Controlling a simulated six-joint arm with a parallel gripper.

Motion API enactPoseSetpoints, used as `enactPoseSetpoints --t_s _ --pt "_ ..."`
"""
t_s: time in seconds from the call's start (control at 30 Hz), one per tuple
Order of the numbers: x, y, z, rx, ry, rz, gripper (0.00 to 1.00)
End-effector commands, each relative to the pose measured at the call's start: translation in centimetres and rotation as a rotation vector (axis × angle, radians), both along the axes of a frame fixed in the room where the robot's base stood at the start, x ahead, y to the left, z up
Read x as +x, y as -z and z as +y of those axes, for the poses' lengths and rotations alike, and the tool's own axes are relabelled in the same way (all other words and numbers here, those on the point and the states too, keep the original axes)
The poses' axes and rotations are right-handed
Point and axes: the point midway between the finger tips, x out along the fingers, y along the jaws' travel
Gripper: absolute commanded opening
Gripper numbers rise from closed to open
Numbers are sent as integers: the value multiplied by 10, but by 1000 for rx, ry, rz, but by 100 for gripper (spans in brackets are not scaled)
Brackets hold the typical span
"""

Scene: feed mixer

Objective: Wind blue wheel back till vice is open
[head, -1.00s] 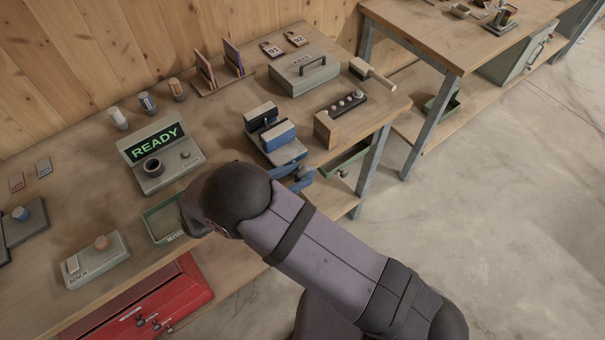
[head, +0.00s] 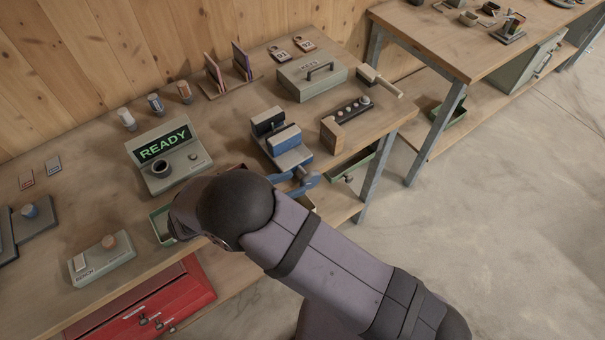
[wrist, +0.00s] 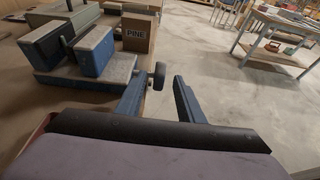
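The vice (head: 287,155) stands near the front edge of the bench, with a blue front jaw (head: 284,138) and a dark-topped rear jaw (head: 268,121). A gap shows between the jaws in the wrist view, where the blue jaw (wrist: 95,50) is at upper left. The wheel (head: 312,178) is at the vice's front; it looks dark in the wrist view (wrist: 159,75). My gripper (wrist: 161,82) is open, its two fingers apart with the wheel showing between their tips. I cannot tell whether either finger touches it. My arm hides part of the bench front in the head view.
A wooden block with a dark knob strip (head: 345,120) stands right of the vice. A console reading READY (head: 165,150) is to the left. Clear floor (head: 480,210) is at right.

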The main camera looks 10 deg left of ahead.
Motion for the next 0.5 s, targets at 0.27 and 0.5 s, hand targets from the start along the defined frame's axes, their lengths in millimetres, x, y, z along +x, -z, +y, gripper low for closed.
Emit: enactPoseSetpoints --t_s 0.27,0.5 --pt "1 -4 -2 39 1 38 34" --pt "10 -1 -11 37 3 39 34"
